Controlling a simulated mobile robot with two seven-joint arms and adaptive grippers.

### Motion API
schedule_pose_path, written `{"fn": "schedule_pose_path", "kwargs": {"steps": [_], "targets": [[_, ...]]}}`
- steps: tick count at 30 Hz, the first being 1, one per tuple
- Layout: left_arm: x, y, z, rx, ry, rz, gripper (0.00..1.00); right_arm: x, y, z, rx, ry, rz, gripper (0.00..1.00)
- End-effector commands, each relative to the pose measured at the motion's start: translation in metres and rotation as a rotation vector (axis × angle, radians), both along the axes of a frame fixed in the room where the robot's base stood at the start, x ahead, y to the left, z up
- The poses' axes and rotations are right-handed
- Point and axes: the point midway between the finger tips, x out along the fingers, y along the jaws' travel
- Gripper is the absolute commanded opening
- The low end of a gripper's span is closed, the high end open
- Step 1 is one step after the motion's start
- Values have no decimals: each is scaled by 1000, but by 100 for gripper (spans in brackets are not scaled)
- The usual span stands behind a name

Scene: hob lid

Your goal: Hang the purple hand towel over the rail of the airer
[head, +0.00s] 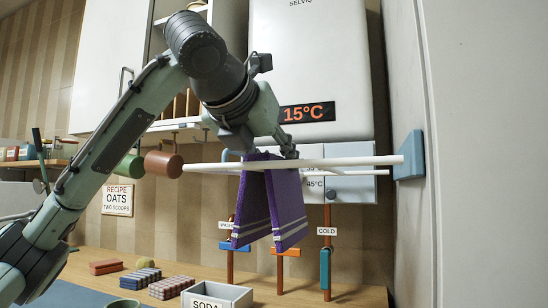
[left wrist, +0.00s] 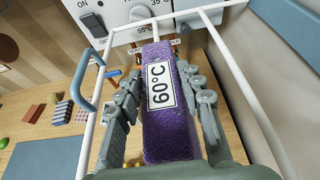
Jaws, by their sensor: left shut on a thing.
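The purple hand towel (head: 288,208) hangs folded in two panels, with pale stripes near their lower edges. My left gripper (head: 288,152) is shut on its top; in the left wrist view the fingers flank the towel's purple top (left wrist: 168,135), which bears a white "60°C" label. The airer has white rails (head: 350,161) and a blue mount (head: 410,155) at the right wall. In the head view the front rail crosses in front of the towel's upper part. In the left wrist view white bars (left wrist: 238,80) run on both sides of the towel. I cannot tell whether the towel rests on a rail.
A boiler (head: 308,60) reading 15°C stands behind. The wooden counter (head: 130,262) holds a grey "SODA" box (head: 235,294) and folded checked cloths (head: 171,288). A white panel (head: 480,150) bounds the right.

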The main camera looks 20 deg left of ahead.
Motion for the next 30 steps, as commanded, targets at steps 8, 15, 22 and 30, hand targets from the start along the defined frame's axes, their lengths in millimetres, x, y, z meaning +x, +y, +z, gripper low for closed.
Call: {"fn": "schedule_pose_path", "kwargs": {"steps": [8,15,22,30], "targets": [[0,0,0,0,-1,0,61,0,0,0,0,0,0,40],[-1,0,0,0,1,0,61,0,0,0,1,1,1,40],[-25,1,12,0,-5,-1,61,0,0,0,1,1,1,40],[-79,3,34,1,-6,0,61,0,0,0,1,0,0,40]]}}
